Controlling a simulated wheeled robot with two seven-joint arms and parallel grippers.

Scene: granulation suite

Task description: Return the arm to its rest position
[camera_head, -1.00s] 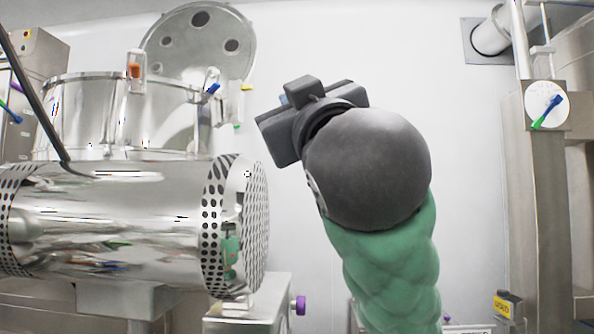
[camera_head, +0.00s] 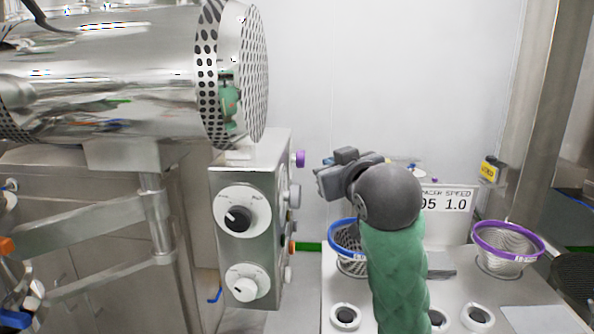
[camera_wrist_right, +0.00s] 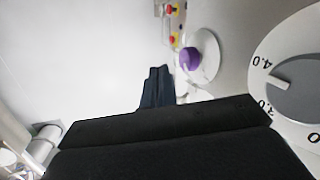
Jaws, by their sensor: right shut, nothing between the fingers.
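My right arm, in a green sleeve with a dark grey wrist, comes up from the bottom of the head view. Its gripper (camera_head: 328,182) points up and left above the bench, in front of the white wall. In the right wrist view the dark fingers (camera_wrist_right: 157,88) are together, with nothing between them. The gripper is to the right of the steel control box (camera_head: 262,260) and appears clear of it. My left gripper is not in view.
A blue-rimmed basket (camera_head: 343,240) is partly hidden behind my right arm. A purple-rimmed basket (camera_head: 508,243) sits on the bench (camera_head: 455,290) at right. A speed sign (camera_head: 447,203) stands behind. A perforated steel cylinder (camera_head: 120,75) is at upper left. The wall area above the gripper is free.

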